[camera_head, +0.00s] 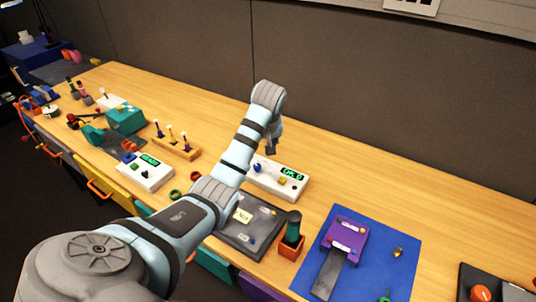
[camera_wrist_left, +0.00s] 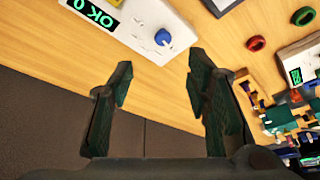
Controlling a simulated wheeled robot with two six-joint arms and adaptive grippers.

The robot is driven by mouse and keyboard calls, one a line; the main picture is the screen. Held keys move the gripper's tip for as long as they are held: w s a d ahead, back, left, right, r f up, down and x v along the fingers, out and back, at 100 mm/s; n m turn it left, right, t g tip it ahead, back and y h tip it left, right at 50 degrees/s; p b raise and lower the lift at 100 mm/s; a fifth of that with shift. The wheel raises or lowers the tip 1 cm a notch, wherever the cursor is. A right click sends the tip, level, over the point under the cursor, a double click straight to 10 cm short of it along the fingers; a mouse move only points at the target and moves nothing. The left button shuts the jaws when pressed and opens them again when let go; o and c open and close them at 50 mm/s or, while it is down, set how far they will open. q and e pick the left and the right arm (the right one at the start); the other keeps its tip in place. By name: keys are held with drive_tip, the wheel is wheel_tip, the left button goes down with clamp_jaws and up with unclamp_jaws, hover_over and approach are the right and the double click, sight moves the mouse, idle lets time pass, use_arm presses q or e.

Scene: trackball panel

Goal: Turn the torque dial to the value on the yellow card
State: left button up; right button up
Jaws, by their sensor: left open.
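A white panel box (camera_head: 296,187) stands on the bench with a green-lit display (camera_head: 292,174) reading "OK 0", a yellow button and a small dark knob. Its blue dial (camera_head: 257,168) is at the left end, partly behind my arm. In the left wrist view the blue dial (camera_wrist_left: 163,38) sits beyond and between the fingertips. My left gripper (camera_head: 271,147) is above the back of the box, pointing down. Its fingers (camera_wrist_left: 160,68) are open, empty and apart from the dial. A small yellow card (camera_head: 243,216) lies on a dark grey tray; its writing is too small to read.
A green-handled tool stands in an orange holder (camera_head: 289,247) right of the tray (camera_head: 258,237). A blue mat (camera_head: 400,262) holds a purple device (camera_head: 345,238). Another white box (camera_head: 147,177) and a wooden peg rack (camera_head: 175,147) stand left. Bench behind the panel is clear up to the wall.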

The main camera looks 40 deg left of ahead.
use_arm(q)
drive_tip(key=w, duration=0.1)
drive_tip(key=b, duration=0.2)
approach(257, 165)
drive_tip(key=f, duration=0.2)
drive_tip(key=b+x, duration=0.1)
drive_tip(key=x, duration=0.5)
drive_tip(key=shift+w+a+r+b, duration=0.15)
drive_tip(key=shift+w+b, duration=0.05)
drive_tip(key=shift+b, duration=0.15)
drive_tip(key=shift+w+a+f, duration=0.1)
drive_tip(key=shift+w+f, duration=0.05)
drive_tip(key=shift+f, duration=0.15)
drive_tip(key=shift+s+r, duration=0.25)
clamp_jaws()
use_arm(e)
drive_tip(key=f, duration=0.2)
drive_tip(key=s+f, duration=0.1)
drive_tip(key=shift+f, duration=0.35)
